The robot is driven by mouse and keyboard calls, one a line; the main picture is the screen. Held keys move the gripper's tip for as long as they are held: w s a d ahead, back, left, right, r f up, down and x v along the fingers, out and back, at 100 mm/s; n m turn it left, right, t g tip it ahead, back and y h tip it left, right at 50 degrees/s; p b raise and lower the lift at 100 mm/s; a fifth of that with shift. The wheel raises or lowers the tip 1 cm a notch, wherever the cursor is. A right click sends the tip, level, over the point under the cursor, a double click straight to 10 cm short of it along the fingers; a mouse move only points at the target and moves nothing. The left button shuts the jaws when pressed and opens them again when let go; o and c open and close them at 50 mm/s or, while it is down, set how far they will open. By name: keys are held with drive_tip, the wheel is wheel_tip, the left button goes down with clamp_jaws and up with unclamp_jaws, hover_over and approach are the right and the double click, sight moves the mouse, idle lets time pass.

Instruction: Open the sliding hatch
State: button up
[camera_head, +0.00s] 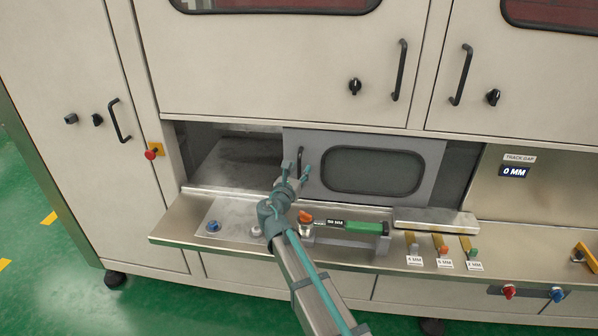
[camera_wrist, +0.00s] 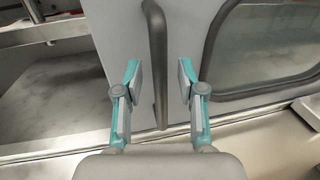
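The sliding hatch (camera_head: 434,163) is a grey panel with a rounded dark-framed window, set in the opening of the machine front. To its left the opening shows a bare interior. Its black vertical handle (camera_wrist: 157,62) runs between the fingers of my gripper in the wrist view; the handle (camera_head: 299,160) also shows in the head view near the hatch's left edge. My gripper (camera_wrist: 157,85) is open, with a finger on each side of the handle and a visible gap on both sides. In the head view my gripper (camera_head: 294,175) is in front of the hatch's lower left part.
A steel ledge (camera_head: 180,228) runs below the hatch. On it are a blue button (camera_head: 213,226), an orange knob (camera_head: 305,216), a green-handled tool (camera_head: 362,227), a flat metal block (camera_head: 436,220) and several labelled gauges (camera_head: 441,247). A red emergency button (camera_head: 151,154) is left of the opening.

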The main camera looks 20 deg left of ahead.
drive_tip(key=s, duration=1.2)
drive_tip(key=shift+d, duration=0.4)
